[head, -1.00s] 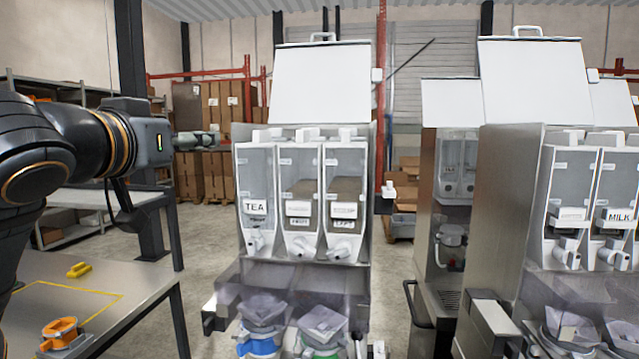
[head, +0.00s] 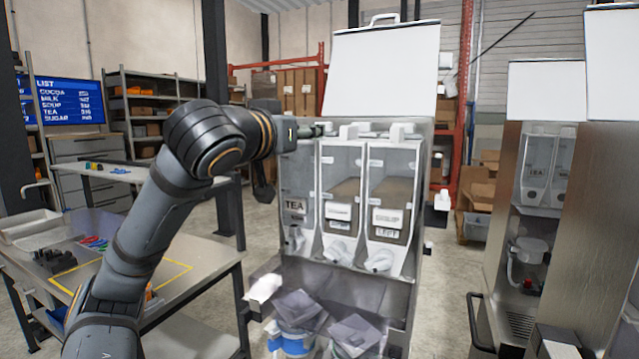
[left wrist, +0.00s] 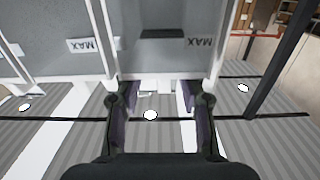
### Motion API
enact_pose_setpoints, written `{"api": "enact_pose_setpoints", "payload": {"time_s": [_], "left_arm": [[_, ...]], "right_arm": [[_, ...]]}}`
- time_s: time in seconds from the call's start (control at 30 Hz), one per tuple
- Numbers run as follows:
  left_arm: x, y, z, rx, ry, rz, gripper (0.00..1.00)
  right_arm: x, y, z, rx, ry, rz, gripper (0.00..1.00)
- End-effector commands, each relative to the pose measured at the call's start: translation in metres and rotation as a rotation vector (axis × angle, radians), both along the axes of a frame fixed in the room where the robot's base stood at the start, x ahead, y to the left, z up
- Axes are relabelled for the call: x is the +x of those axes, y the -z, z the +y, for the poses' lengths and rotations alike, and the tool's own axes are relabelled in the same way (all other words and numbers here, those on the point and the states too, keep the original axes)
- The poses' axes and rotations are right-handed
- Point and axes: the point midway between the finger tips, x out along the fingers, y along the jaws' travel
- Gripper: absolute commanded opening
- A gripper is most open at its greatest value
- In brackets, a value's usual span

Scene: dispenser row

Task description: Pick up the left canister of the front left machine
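The front left machine (head: 420,285) stands in the middle of the head view with its white lid (head: 382,70) raised. It holds three canisters side by side. The left canister (head: 298,180) is labelled TEA and sits in its place. My left gripper (head: 318,130) is at the top of this canister, partly overlapping it. In the left wrist view, the two fingers (left wrist: 160,108) are spread apart at the edge of a grey canister (left wrist: 162,52) with a MAX mark. No firm grip shows. My right gripper is out of view.
The middle canister (head: 340,195) and right canister (head: 388,205) stand close beside the left one. Hoppers or cups (head: 295,335) sit low in front. A work table (head: 205,275) is at left; another machine (head: 545,220) stands at right.

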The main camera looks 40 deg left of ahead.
Motion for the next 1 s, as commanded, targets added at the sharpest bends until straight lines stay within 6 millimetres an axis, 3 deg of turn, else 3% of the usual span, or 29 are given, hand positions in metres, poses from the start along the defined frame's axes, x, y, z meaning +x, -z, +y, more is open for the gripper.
{"api": "enact_pose_setpoints", "payload": {"time_s": [0.1, 0.2, 0.47, 0.8, 1.0], "left_arm": [[0.021, -0.011, 0.008, -0.002, -0.001, 0.007, 0.4], [0.034, -0.008, 0.012, -0.002, 0.0, 0.005, 0.4], [0.039, -0.005, 0.013, 0.0, 0.0, 0.002, 0.4], [0.039, -0.005, 0.013, -0.001, 0.0, 0.002, 0.0], [0.039, -0.005, 0.014, -0.001, 0.0, 0.002, 0.0]], "right_arm": [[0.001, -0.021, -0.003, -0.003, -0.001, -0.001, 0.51], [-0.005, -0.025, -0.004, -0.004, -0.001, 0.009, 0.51], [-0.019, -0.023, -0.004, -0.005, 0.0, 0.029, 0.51], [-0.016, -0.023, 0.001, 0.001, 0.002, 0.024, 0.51], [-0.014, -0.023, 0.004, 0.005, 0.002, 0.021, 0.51]]}}
